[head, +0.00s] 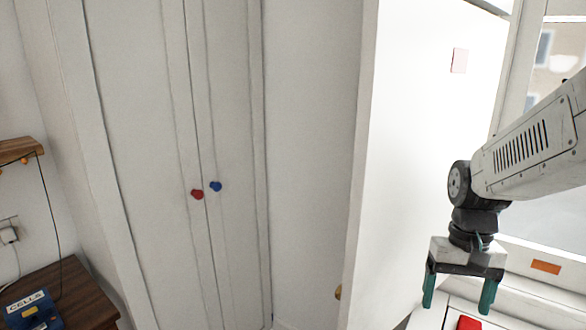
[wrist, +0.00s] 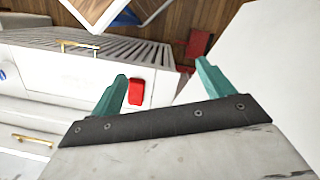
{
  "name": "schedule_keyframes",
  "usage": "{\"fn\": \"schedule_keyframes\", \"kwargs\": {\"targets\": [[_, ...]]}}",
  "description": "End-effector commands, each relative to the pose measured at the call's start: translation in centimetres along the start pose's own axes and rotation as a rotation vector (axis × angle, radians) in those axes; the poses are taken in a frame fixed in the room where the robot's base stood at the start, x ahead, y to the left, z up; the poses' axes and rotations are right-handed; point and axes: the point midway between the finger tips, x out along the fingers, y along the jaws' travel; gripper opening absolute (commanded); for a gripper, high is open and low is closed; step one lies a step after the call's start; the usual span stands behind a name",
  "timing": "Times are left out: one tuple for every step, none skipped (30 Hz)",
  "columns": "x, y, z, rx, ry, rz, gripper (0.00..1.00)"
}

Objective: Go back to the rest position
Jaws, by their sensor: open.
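My gripper (head: 460,290) hangs pointing down at the right of the head view, with its two teal fingers apart and nothing between them. In the wrist view my gripper (wrist: 160,84) also shows open and empty. A red block-like thing (wrist: 136,92) lies on a white surface beyond the fingers in the wrist view. A red thing (head: 468,323) also shows below the fingers at the bottom of the head view. A gap shows between it and the fingers in the head view.
A white cupboard with a red knob (head: 197,194) and a blue knob (head: 215,186) stands left of centre. A white panel (head: 415,130) stands left of my arm. A dark wooden table (head: 75,290) with a blue and yellow box (head: 33,311) is at lower left.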

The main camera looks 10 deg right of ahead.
Motion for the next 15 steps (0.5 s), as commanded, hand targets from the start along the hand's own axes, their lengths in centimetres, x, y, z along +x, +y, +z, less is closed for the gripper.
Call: {"fn": "schedule_keyframes", "kwargs": {"targets": [[-1.1,-1.4,1.7,-0.057,0.024,0.008,0.8],[-1.6,-2.0,2.6,-0.087,0.035,0.012,0.8],[-2.2,-2.8,3.9,-0.127,0.051,0.016,0.8],[-2.6,-3.4,4.8,-0.157,0.062,0.02,0.8],[-3.0,-3.9,5.7,-0.187,0.076,0.022,0.8],[-3.4,-4.5,6.8,-0.226,0.098,0.025,0.8],[-3.7,-4.9,7.6,-0.255,0.113,0.026,0.8],[-4.0,-5.3,8.3,-0.282,0.13,0.026,0.8],[-4.3,-5.7,9.2,-0.315,0.154,0.026,0.8],[-4.6,-6.0,9.7,-0.338,0.173,0.025,0.8],[-4.8,-6.3,10.2,-0.359,0.192,0.023,0.8],[-5.1,-6.7,10.7,-0.385,0.216,0.02,0.8],[-5.3,-6.9,11.0,-0.403,0.232,0.018,0.8],[-5.5,-7.1,11.2,-0.418,0.246,0.015,0.8],[-5.8,-7.4,11.5,-0.437,0.262,0.012,0.8]]}}
